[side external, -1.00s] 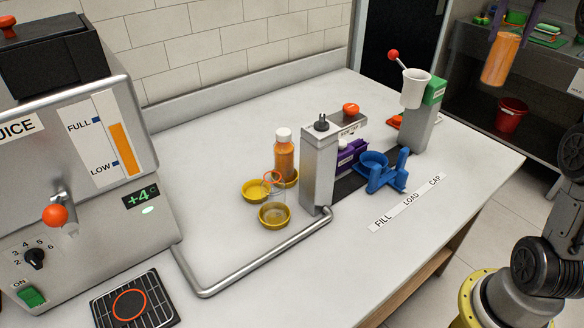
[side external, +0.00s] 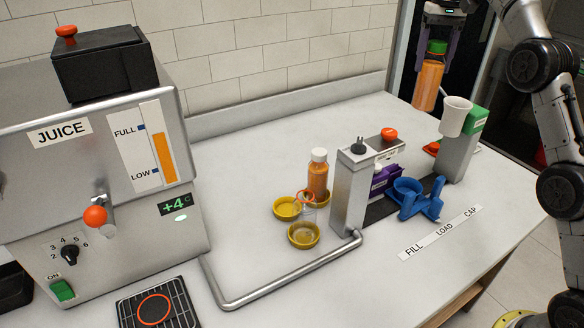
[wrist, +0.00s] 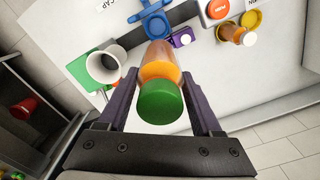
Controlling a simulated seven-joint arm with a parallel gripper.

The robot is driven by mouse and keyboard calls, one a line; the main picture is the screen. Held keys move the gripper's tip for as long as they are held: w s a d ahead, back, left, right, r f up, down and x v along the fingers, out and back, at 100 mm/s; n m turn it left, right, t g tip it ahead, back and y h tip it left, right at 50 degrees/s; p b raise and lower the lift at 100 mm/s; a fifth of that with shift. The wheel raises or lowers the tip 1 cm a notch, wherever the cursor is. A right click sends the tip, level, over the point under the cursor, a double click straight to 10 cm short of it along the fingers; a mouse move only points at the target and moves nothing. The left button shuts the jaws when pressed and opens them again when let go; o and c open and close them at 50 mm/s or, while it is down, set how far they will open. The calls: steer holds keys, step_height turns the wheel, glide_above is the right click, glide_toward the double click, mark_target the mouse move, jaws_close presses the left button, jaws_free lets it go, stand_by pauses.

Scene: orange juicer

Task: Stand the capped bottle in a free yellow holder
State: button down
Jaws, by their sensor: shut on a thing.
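My gripper (side external: 437,52) is shut on an orange juice bottle (side external: 428,84) with a green cap, held upright in the air at the back right of the counter. In the wrist view the green cap (wrist: 165,100) lies between my fingers and the bottle points away. Yellow holders stand in a cluster at the middle of the counter. The front holder (side external: 303,236) and the left holder (side external: 287,208) look empty. The back right holder (side external: 323,199) has a white-capped orange bottle (side external: 317,174) standing in it.
A grey post (side external: 350,190) and a pipe rail (side external: 290,279) stand right and front of the holders. A blue cradle (side external: 418,198) and a capping stand (side external: 459,150) with a white cup (side external: 455,116) are further right. The juice machine (side external: 105,170) fills the left.

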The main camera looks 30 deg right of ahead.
steer(key=w+a+f+n, duration=0.2)
steer(key=a+f, duration=0.2)
steer(key=a, duration=0.6)
steer(key=w+a+f+n, duration=0.2)
steer(key=w+a+f, duration=0.1)
steer(key=a, duration=0.6)
steer(key=w+a+f+n, duration=0.2)
steer(key=a+f+n, duration=0.15)
steer(key=a, duration=0.65)
steer(key=w+a+f, duration=0.1)
steer(key=f, duration=0.7)
steer(key=w+a+f+m, duration=0.1)
steer(key=w+a+f, duration=0.1)
steer(key=f, duration=0.6)
steer(key=shift+a+f, duration=0.2)
steer(key=shift+f, duration=0.15)
steer(key=shift+w, duration=0.1)
steer(key=shift+c, duration=0.3)
jaws_free()
steer(key=shift+f, duration=0.15)
step_height(320, 180, up, 8)
